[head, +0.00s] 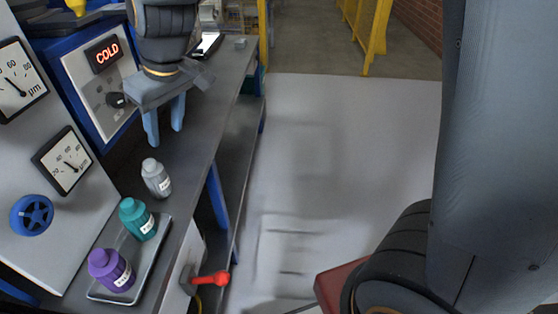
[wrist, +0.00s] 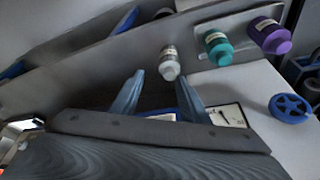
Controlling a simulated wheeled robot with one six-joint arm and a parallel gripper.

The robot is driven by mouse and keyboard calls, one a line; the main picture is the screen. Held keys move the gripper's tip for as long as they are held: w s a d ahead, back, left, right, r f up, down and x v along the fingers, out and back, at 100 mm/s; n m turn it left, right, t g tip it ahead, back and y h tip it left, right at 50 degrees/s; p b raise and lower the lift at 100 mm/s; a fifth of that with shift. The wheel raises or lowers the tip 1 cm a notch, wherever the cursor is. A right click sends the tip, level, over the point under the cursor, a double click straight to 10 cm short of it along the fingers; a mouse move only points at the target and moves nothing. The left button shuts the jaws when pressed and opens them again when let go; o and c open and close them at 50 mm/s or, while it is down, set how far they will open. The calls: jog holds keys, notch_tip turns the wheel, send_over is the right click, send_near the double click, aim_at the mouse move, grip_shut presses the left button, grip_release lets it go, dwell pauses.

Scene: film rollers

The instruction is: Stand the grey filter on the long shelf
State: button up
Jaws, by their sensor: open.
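The grey filter (head: 156,180), a small bottle-shaped piece with a white label, stands upright on the long grey bench-top shelf (head: 212,110). My gripper (head: 165,136) is above that surface, just beyond the filter in the head view. Its blue fingers are apart with nothing between them. In the wrist view the grey filter (wrist: 169,64) shows just past the fingertips of my gripper (wrist: 161,78), not between them. I cannot tell the exact gap. A lower grey shelf (head: 247,150) runs along below the bench top; which surface the task calls the long shelf is unclear.
A teal bottle (head: 136,218) and a purple bottle (head: 110,270) stand on a metal tray (head: 148,262) nearer me. A panel with gauges (head: 62,160) and a blue valve wheel (head: 31,214) rises at left. A red-handled lever (head: 210,279) sticks out in front.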

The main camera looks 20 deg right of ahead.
jog(key=s+d+f+m+h, duration=0.1)
jog(key=s+d+f+m, duration=0.1)
jog(key=d, duration=0.6)
jog(key=s+d+f+m+g+h, duration=0.1)
jog(key=s+d+f+m, duration=0.2)
jog(key=s+d, duration=0.3)
jog(key=s+d+f+m+g, duration=0.1)
jog(key=s+d+f+m, duration=0.2)
jog(key=d, duration=0.9)
jog(key=shift+s+f+h, duration=0.4)
jog(key=shift+s+f, duration=0.35)
jog(key=shift+f, duration=0.15)
